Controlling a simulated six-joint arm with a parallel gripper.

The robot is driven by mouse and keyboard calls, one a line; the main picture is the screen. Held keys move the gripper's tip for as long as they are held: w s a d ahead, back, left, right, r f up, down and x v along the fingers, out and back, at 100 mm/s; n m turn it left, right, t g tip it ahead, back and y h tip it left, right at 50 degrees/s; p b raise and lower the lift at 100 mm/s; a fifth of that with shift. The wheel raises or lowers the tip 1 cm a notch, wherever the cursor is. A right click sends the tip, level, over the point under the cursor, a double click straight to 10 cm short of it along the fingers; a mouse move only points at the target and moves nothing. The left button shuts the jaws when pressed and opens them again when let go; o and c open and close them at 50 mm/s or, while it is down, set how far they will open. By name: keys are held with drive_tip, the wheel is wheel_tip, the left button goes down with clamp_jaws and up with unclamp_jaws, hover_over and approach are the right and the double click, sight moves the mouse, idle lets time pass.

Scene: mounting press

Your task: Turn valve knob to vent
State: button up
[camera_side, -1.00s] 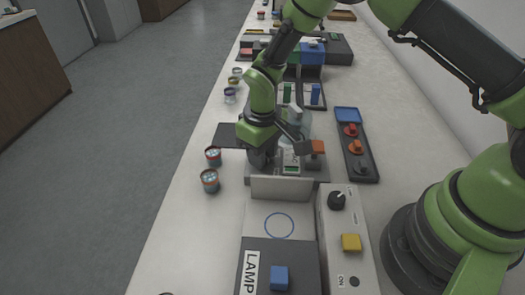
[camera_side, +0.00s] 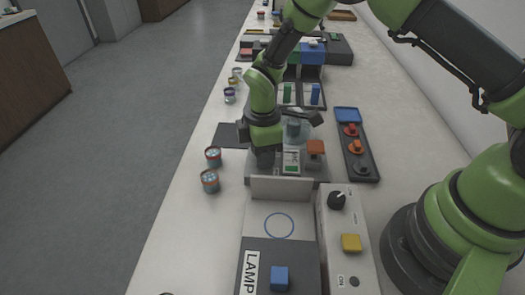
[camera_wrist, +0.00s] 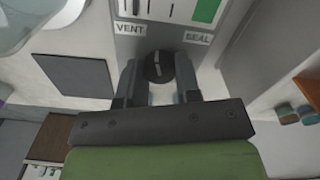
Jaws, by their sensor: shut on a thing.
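The valve knob (camera_wrist: 158,68) is a small round black knob with a pale line across it, seen in the wrist view. The line runs roughly up and down in that picture, slightly tilted. The VENT label (camera_wrist: 130,29) is up and left of the knob, and the SEAL label (camera_wrist: 197,38) is up and right. My gripper (camera_wrist: 157,80) is shut on the knob, one finger on each side. In the side view my gripper (camera_side: 264,158) is down at the press (camera_side: 291,162) and hides the knob.
An orange block (camera_side: 315,148) stands close right of the gripper. A dark tray with knobs (camera_side: 357,148) lies further right. Two small pots (camera_side: 210,181) stand left. In front are a control box (camera_side: 345,240) and the lamp unit (camera_side: 262,268).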

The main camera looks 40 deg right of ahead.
drive_tip(key=shift+n, duration=1.9)
drive_tip(key=o, duration=0.9)
drive_tip(key=shift+o, duration=0.2)
drive_tip(key=shift+r, duration=0.15)
wheel_tip(320, 180, up, 10)
